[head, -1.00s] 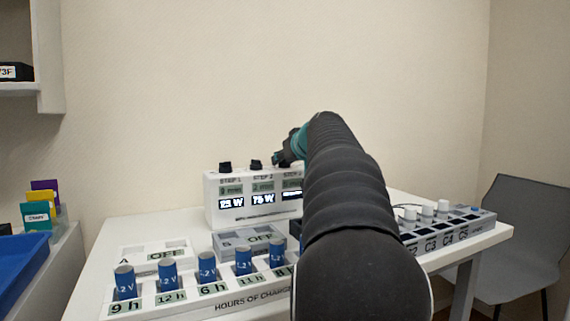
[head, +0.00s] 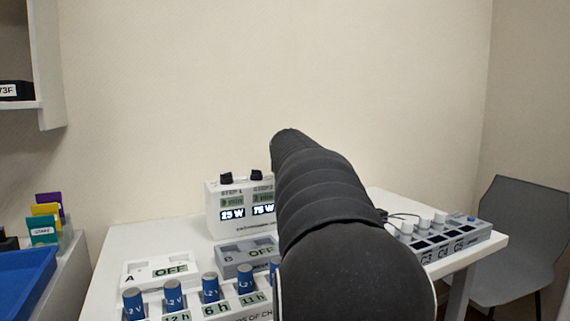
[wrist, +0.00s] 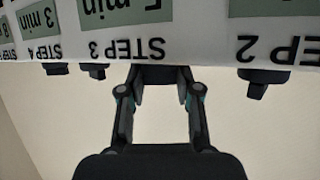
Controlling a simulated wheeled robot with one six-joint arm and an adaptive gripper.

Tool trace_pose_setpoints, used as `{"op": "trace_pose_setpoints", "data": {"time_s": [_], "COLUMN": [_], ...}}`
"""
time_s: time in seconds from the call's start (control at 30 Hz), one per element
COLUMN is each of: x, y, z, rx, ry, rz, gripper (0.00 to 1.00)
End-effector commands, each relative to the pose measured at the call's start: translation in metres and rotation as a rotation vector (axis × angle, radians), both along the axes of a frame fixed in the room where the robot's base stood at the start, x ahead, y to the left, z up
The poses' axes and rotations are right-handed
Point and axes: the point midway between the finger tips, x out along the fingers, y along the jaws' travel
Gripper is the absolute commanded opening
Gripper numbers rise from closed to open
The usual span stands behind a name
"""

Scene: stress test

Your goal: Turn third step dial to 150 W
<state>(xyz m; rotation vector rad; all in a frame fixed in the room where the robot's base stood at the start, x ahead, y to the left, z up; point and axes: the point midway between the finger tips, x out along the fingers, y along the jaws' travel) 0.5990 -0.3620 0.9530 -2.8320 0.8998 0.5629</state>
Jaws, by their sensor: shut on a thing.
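The white step box (head: 240,228) stands at the back of the table. Its step 1 dial (head: 226,177) and step 2 dial (head: 257,176) are black knobs above displays reading 25 W and 75 W. My arm hides the step 3 display in the head view. In the wrist view, which shows the box upside down, my gripper (wrist: 157,90) is shut on the third step dial (wrist: 156,72), by the STEP 3 label. The step 2 dial (wrist: 263,79) is to the right. My gripper is hidden behind my arm in the head view.
Another dial (wrist: 93,70) sits close beside the held one in the wrist view. Blue cylinders (head: 210,287) stand in a charger in front, with boxes marked A (head: 160,270) and B (head: 245,255) behind. A grey slotted block (head: 445,243) lies right.

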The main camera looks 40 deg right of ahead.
Motion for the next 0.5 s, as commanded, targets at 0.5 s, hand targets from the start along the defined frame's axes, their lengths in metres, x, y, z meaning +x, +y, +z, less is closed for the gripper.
{"op": "trace_pose_setpoints", "data": {"time_s": [0.5], "x": [-0.0004], "y": [-0.0006], "z": [0.0004], "rx": [0.0], "ry": [-0.001], "rz": [-0.03], "gripper": [0.0]}}
